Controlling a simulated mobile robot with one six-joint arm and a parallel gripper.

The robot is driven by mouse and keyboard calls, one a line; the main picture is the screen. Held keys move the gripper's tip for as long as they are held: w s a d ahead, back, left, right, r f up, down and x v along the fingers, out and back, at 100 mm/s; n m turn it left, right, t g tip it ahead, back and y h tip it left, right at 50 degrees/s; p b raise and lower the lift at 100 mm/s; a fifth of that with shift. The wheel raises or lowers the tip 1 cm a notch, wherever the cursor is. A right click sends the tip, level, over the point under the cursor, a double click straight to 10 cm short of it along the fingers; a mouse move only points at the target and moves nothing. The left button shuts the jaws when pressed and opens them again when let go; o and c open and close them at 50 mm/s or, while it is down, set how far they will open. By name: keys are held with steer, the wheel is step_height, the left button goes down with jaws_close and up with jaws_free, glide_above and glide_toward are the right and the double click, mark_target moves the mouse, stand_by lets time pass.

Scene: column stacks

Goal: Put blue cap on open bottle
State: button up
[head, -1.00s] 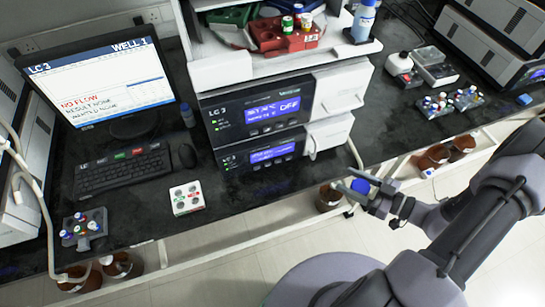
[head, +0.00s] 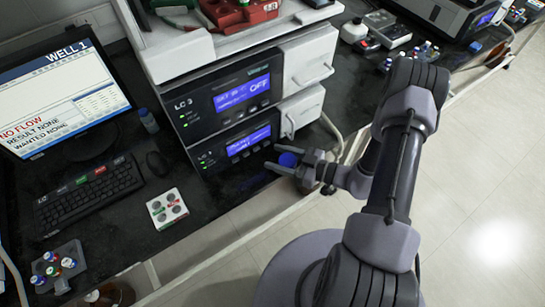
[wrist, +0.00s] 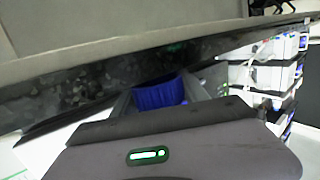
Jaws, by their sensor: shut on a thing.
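My gripper (head: 287,162) is shut on a blue cap (head: 288,159), held in front of the lower LC 3 unit near the bench's front edge. The ribbed side of the blue cap (wrist: 158,94) shows between the fingers in the wrist view. A brown bottle (head: 116,293) stands below the bench at lower left, partly cut off by the frame. Another brown bottle lies partly hidden behind my gripper. A small bluish bottle (head: 149,121) stands beside the monitor. I cannot tell which bottle is open.
The LC 3 units (head: 235,100) stand on the black bench. A keyboard (head: 90,193), a mouse (head: 158,164), a white button box (head: 167,208) and a vial rack (head: 58,268) are to the left. The monitor (head: 60,90) reads "NO FLOW". Floor is clear at right.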

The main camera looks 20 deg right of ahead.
steer(key=shift+x, duration=1.15)
steer(key=shift+a+f+b, duration=0.1)
steer(key=shift+f+b, duration=0.15)
steer(key=shift+b, duration=0.45)
steer(key=shift+r, duration=0.25)
steer(key=shift+f, duration=0.15)
steer(key=o, duration=1)
steer(key=shift+o, duration=0.2)
